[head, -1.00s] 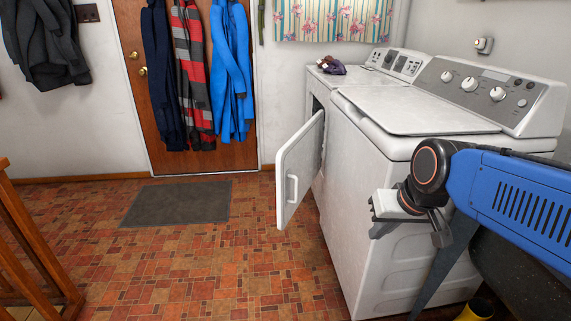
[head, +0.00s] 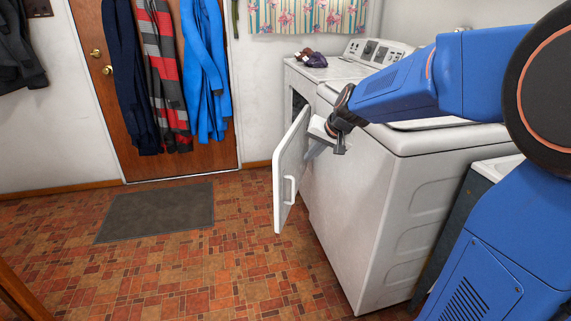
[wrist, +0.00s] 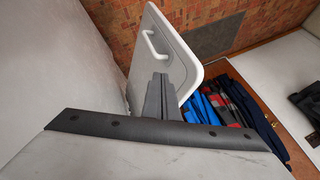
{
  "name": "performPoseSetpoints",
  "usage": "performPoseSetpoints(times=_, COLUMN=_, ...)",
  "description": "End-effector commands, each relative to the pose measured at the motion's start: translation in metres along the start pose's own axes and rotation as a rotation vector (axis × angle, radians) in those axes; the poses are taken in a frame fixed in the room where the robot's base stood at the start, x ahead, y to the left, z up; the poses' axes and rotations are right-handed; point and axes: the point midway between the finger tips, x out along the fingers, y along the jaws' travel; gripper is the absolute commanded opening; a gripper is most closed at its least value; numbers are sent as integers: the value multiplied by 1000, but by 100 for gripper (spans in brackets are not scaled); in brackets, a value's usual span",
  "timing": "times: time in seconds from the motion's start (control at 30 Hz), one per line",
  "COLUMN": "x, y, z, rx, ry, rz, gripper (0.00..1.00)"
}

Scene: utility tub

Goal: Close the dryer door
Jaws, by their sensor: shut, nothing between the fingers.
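The white dryer door (head: 291,175) stands open, swung out from the front of the far white dryer (head: 330,70), with its handle (head: 290,190) on the face toward the room. My gripper (head: 312,151) is shut and empty, beside the upper part of the door, on its right in the head view. In the wrist view, the closed fingers (wrist: 159,82) point at the door panel (wrist: 150,68), and its handle (wrist: 153,45) shows beyond them. I cannot tell if the fingertips touch the door. The dryer opening is mostly hidden.
A white washer (head: 370,210) stands in front of the dryer, under my arm. Dark and brown items (head: 312,59) lie on the dryer top. A grey mat (head: 155,212) lies on the open brick-pattern floor. Coats (head: 160,75) hang on the brown door.

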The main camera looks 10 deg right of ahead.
Motion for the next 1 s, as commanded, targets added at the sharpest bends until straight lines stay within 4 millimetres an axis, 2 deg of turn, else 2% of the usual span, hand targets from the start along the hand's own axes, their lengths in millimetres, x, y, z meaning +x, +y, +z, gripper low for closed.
performPoseSetpoints(times=0.17, x=14, y=0, z=0, rx=3, ry=-1, rz=0, gripper=0)
performPoseSetpoints(times=0.7, x=102, y=0, z=0, rx=1, ry=-2, rz=1, gripper=0)
performPoseSetpoints(times=0.83, x=109, y=-17, z=0, rx=-3, ry=-1, rz=-1, gripper=0)
performPoseSetpoints(times=1.0, x=116, y=-30, z=0, rx=-1, ry=0, rz=0, gripper=0)
